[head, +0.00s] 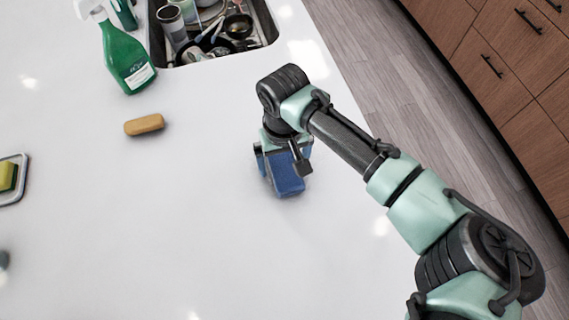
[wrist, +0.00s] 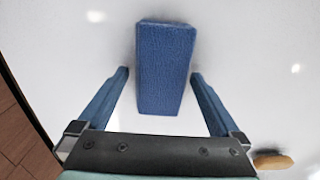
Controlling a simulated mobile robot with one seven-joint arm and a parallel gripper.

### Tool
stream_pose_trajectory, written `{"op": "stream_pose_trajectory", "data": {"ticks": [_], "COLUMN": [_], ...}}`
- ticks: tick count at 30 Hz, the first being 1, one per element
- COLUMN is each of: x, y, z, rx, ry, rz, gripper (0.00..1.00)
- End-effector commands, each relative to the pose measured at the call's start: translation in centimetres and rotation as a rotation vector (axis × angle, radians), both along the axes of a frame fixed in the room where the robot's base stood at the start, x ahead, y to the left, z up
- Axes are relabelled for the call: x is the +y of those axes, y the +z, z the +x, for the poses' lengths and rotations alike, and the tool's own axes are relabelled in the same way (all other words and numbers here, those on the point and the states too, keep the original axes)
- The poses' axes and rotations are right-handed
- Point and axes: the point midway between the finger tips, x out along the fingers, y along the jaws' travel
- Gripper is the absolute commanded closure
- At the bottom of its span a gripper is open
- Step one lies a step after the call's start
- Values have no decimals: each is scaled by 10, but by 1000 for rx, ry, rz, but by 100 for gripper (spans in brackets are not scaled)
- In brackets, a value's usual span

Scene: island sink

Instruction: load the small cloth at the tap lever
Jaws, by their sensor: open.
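The small blue cloth (head: 286,180) looks like a thick folded block and lies on the white counter under my gripper (head: 279,158). In the wrist view, the cloth (wrist: 165,70) lies between the two fingers of my gripper (wrist: 159,73), with a gap of white counter on each side. The gripper is open and points down at the cloth. Part of the cloth is hidden by my gripper in the head view. The tap and its lever are in neither view.
A sink (head: 272,30) full of dishes and pans is at the top. A green spray bottle (head: 125,62) stands left of it. A tan bar (head: 144,124) lies on the counter, and a tray (head: 22,160) holds a yellow-green sponge. The counter around the cloth is clear.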

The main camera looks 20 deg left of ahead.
Motion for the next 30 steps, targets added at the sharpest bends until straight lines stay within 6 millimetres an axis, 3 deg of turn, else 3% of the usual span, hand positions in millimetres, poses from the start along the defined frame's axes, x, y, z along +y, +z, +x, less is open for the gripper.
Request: {"op": "stream_pose_trajectory", "data": {"ticks": [8,23,30], "x": [0,0,1], "y": [-5,-4,0], "z": [0,0,0], "rx": [-1,0,0], "ry": [1,1,1], "rz": [1,1,1], "gripper": [0,88,89]}}
